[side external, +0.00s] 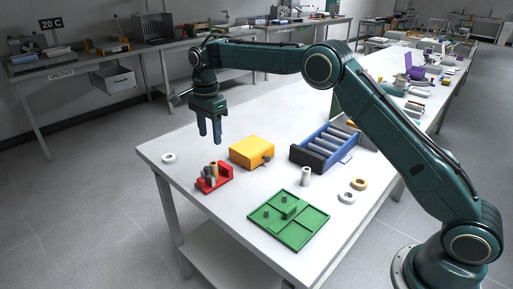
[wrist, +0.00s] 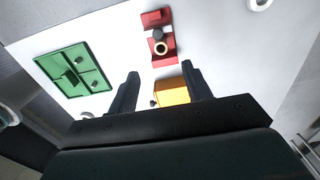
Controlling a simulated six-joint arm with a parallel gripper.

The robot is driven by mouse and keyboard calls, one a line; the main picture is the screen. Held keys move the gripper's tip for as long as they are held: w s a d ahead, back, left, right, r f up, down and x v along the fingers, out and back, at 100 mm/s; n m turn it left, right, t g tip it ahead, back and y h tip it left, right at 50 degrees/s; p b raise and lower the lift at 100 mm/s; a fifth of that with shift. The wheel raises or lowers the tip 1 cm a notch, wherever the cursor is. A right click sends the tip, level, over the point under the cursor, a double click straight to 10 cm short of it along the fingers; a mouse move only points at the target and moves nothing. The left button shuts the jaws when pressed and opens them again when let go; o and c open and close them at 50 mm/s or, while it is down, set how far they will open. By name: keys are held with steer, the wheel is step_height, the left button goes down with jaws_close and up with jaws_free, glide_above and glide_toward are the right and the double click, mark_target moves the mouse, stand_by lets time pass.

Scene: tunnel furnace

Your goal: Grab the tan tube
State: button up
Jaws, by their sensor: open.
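The tan tube (side external: 214,168) stands upright in a red holder (side external: 215,183) near the table's left front edge, beside darker grey pieces. In the wrist view the tube (wrist: 164,47) shows end-on as a pale ring with a dark hole, in the middle of the red holder (wrist: 155,18). My gripper (side external: 210,138) is open and empty, pointing down, above the table and higher than the tube. In the wrist view its fingertips (wrist: 160,72) are apart, with the tube beyond them.
A yellow box (side external: 252,151) sits right of the red holder. A green tray (side external: 289,232), a blue roller rack (side external: 325,147), a white cylinder (side external: 305,176), and white (side external: 346,197) and tan (side external: 359,184) rings lie further right. Another white ring (side external: 169,158) lies left; bare table surrounds it.

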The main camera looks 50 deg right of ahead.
mark_target(214, 170)
steer(key=shift+f, duration=4.3)
steer(key=shift+f, duration=0.1)
steer(key=shift+f, duration=2.5)
steer(key=shift+c, duration=0.4)
steer(key=c, duration=1)
